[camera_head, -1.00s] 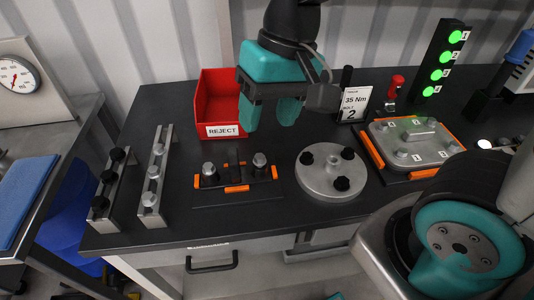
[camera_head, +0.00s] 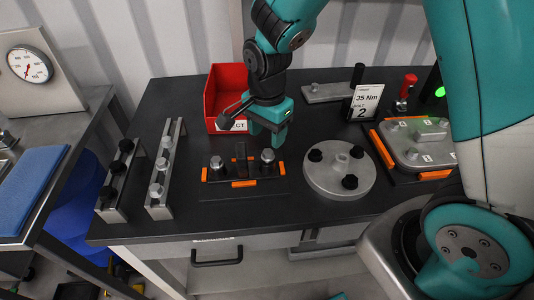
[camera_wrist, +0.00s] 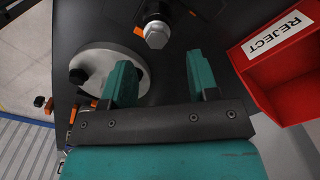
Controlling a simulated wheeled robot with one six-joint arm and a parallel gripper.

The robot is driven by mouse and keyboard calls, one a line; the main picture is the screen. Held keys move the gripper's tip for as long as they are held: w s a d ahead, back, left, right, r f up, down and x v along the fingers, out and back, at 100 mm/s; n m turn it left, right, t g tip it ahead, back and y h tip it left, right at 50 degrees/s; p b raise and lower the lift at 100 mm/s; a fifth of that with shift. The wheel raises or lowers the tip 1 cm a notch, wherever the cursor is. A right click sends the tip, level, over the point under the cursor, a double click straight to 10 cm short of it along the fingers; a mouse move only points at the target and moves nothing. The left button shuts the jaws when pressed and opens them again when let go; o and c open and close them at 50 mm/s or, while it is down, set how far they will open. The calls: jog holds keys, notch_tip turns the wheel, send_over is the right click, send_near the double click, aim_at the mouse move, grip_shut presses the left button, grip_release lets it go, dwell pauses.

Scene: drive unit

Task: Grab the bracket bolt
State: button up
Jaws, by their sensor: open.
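The bracket (camera_head: 241,152) is a small dark upright piece on a black fixture with orange edge blocks. A silver hex-headed bolt stands on each side of it, the left bolt (camera_head: 217,164) and the right bolt (camera_head: 268,156). My gripper (camera_head: 267,131) is open and empty, above and slightly behind the right bolt. In the wrist view a silver hex bolt (camera_wrist: 157,34) lies beyond the fingertips (camera_wrist: 160,63), nearly in line with the gap between them and touching neither. The left bolt is not clear in the wrist view.
A red REJECT bin (camera_head: 225,92) stands just behind my gripper, at the right in the wrist view (camera_wrist: 283,62). A round grey disc (camera_head: 324,187) with black knobs is right of the fixture. Two bolt racks (camera_head: 173,140) stand at the left. A 35 Nm sign (camera_head: 364,102) stands behind the disc.

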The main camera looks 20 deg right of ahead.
aim_at(268, 152)
jog(key=shift+s+f+p, duration=0.2)
jog(key=shift+f+p, duration=0.6)
jog(key=shift+f, duration=2.5)
grip_shut()
